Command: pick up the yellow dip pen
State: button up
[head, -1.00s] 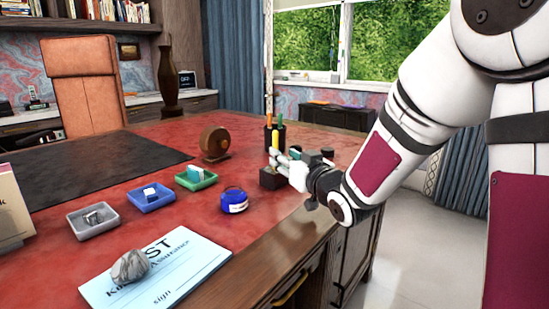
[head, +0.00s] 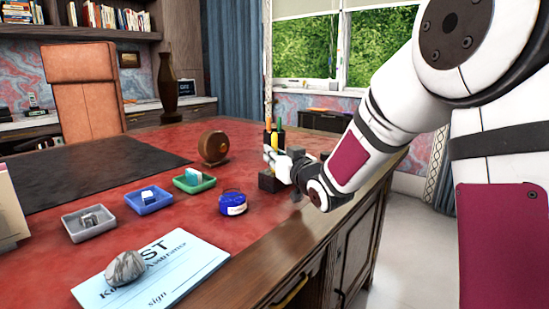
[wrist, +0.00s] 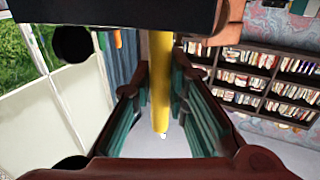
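The yellow dip pen (head: 275,141) stands upright beside the dark block (head: 268,183) at the right part of the red desk; its lower part is hidden by my gripper. In the wrist view the yellow pen (wrist: 160,80) runs down between the two fingers, with a pale tip at its lower end. My gripper (head: 271,156) is at the pen, above the dark block. In the wrist view my gripper (wrist: 165,115) is open, its teal-lined fingers on either side of the pen with gaps showing.
A black cup (head: 280,136) with orange and green pens stands close behind. A blue ink pot (head: 232,203), a round brown object (head: 214,147) and green (head: 194,181), blue (head: 149,200) and grey (head: 89,223) trays lie to the left. A stone (head: 125,268) rests on a paper (head: 185,268).

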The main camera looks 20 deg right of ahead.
grip_shut()
notch_tip(320, 180, up, 10)
jog(key=p, duration=0.4)
jog(key=shift+p, duration=0.5)
dwell(1.1)
